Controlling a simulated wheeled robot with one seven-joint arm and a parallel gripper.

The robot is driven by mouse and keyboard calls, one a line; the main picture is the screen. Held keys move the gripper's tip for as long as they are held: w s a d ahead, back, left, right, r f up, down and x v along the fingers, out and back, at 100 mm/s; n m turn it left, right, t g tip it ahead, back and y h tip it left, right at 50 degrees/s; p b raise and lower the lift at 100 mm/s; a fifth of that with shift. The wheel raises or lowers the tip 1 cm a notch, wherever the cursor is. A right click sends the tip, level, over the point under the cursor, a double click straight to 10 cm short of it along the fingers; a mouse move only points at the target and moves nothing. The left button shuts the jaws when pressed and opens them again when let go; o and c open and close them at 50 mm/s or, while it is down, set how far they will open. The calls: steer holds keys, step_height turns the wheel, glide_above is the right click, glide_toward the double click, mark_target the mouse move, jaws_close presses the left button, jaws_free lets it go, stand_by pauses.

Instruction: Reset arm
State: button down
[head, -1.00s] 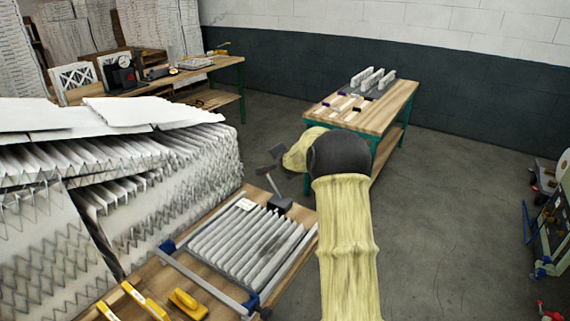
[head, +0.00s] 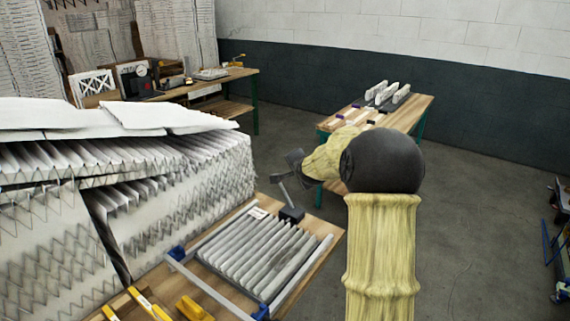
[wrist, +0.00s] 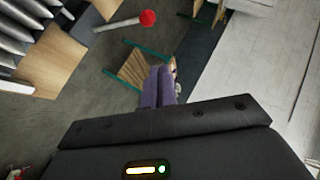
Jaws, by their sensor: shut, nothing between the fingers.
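My gripper (head: 296,163) is a dark grey shape beyond my yellow-sleeved forearm, left of my black elbow joint, small in the head view. In the wrist view its two purplish fingers (wrist: 160,84) lie together, shut and empty. The gripper is in the air near the far right corner of the front bench (head: 325,254), apart from the pleated filter (head: 258,252) lying there in a frame with blue corners. A lever with a red knob (wrist: 147,18) shows in the wrist view.
Stacked pleated filters (head: 190,170) rise at the left. Yellow-handled tools (head: 194,308) lie at the bench's near edge. A wooden table with green legs (head: 420,104) holds white pieces behind my arm. Another bench (head: 236,72) stands at the back left.

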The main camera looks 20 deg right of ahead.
steer(key=s+a+f+n+g+y, duration=0.1)
steer(key=s+a+f+n+g, duration=0.2)
steer(key=s+a, duration=0.35)
steer(key=s+a+f+n+g, duration=0.1)
steer(key=s+a+f+n, duration=0.3)
steer(key=s, duration=0.4)
steer(key=s+a+f+n+g, duration=0.2)
steer(key=s+a+n, duration=0.1)
steer(key=s, duration=0.7)
steer(key=s+a+f+n+g, duration=0.2)
steer(key=s+a+n+g, duration=0.1)
steer(key=s, duration=0.8)
steer(key=shift+n+y, duration=0.4)
steer(key=shift+n, duration=0.5)
